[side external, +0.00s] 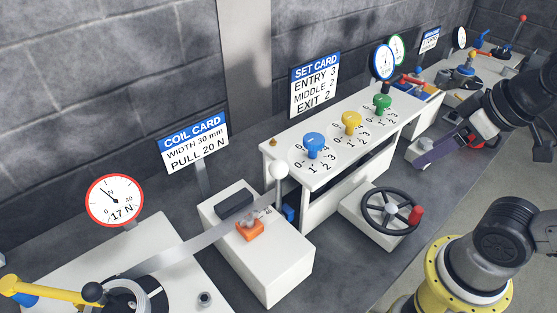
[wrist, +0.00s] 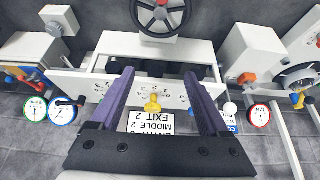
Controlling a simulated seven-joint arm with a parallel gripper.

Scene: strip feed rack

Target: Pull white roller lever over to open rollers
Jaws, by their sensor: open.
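The white roller lever (side external: 279,172) stands upright with a round white ball on top, at the left end of the white roller rack (side external: 290,178). Its ball also shows in the wrist view (wrist: 229,108), just right of my right-hand finger. My gripper (side external: 420,152) is at the right of the side view, well apart from the lever. In the wrist view my gripper (wrist: 158,74) shows two purple fingers spread apart, with nothing between them touching.
Blue (side external: 314,145), yellow (side external: 351,123) and green (side external: 382,104) knobs stand on the rack's top. A handwheel (side external: 391,211) with a red handle sits in front. A white box with an orange clamp (side external: 250,229) and a metal strip (side external: 190,247) lie left. Card signs stand behind.

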